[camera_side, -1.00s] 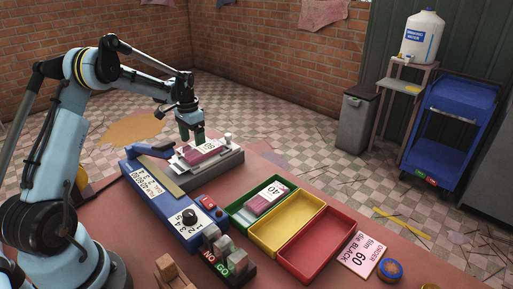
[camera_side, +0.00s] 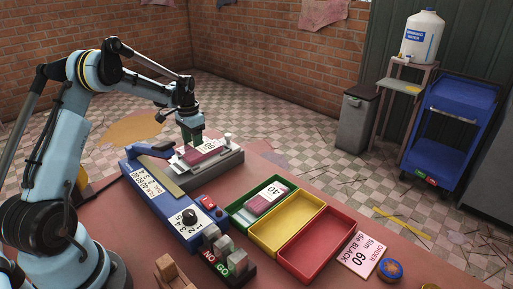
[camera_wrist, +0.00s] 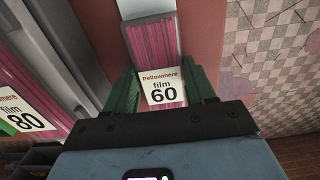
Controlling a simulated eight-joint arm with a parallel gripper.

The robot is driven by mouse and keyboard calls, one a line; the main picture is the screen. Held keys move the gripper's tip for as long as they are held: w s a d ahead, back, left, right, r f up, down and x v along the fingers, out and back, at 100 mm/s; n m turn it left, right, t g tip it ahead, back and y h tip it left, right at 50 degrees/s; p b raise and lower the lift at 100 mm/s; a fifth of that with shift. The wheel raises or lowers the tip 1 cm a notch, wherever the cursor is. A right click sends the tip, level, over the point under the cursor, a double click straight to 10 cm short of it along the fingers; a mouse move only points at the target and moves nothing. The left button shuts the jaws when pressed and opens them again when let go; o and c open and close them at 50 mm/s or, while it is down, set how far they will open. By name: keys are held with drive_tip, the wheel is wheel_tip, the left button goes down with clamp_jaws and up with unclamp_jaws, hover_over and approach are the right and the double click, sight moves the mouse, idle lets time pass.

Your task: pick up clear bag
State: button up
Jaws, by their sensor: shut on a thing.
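In the wrist view a clear bag of pink sticks (camera_wrist: 153,45) lies between my green fingers, with a white label reading "Pellowmere film 60". My gripper (camera_wrist: 162,90) is shut on it, one finger at each side of the label. In the side view my gripper (camera_side: 193,141) points down at the far side of the grey machine bed. The held bag is hidden there. A second pink bag (camera_side: 207,150) lies on the bed; in the wrist view it is at the left (camera_wrist: 45,70), with a label reading "film 80".
A green tray (camera_side: 240,214) holds a bag marked 40. The yellow tray (camera_side: 285,230) and red tray (camera_side: 315,245) are empty. A card (camera_side: 361,253) reads "ORDER film 60 die BLACK".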

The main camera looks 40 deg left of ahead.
wheel_tip(320, 180, up, 15)
drive_tip(key=w+d, duration=0.4)
drive_tip(key=d, duration=0.9)
drive_tip(key=s+d, duration=0.2)
drive_tip(key=d, duration=1.2)
drive_tip(key=s+d, duration=0.2)
drive_tip(key=d, duration=1.2)
drive_tip(key=shift+s+d+f, duration=0.15)
drive_tip(key=shift+f, duration=3.4)
drive_tip(key=shift+s+d+f, duration=0.1)
drive_tip(key=shift+d+f, duration=0.05)
drive_tip(key=shift+f, duration=3.35)
